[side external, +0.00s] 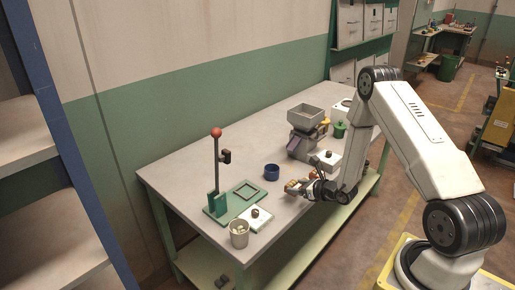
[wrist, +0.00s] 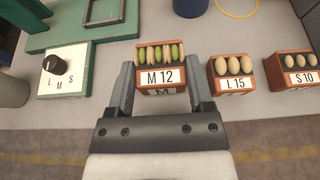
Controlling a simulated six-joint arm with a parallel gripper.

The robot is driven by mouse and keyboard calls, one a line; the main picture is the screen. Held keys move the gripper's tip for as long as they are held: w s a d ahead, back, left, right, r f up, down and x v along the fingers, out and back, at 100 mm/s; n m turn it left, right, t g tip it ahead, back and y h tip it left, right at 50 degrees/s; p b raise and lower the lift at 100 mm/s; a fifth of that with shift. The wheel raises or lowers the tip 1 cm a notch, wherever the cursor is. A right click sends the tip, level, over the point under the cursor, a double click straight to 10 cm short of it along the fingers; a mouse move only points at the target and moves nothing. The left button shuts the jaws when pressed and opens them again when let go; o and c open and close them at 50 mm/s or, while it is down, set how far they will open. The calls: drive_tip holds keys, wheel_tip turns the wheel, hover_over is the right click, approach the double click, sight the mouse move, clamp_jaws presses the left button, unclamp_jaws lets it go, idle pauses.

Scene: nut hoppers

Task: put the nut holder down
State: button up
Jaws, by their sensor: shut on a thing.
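The nut holder marked M 12 (wrist: 162,78) is a small orange-brown box with green and tan nuts standing in its top. My gripper (wrist: 160,65) has one finger on each side of it and is shut on it. The holder looks upright, but I cannot tell whether its base touches the bench. In the side view my gripper (side external: 308,188) is low at the bench's front edge, where the holders are small and partly hidden.
Holders L 15 (wrist: 231,76) and S 10 (wrist: 293,77) stand to the right on the bench. A dial plate marked L, M, S (wrist: 60,80) and a green fixture (wrist: 55,40) lie left. A blue cup (side external: 271,171) and a grey hopper (side external: 306,116) stand behind.

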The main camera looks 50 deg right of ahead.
drive_tip(key=shift+f, duration=1.75)
drive_tip(key=shift+f, duration=0.1)
drive_tip(key=o, duration=1.3)
drive_tip(key=shift+c, duration=0.2)
drive_tip(key=v, duration=1.2)
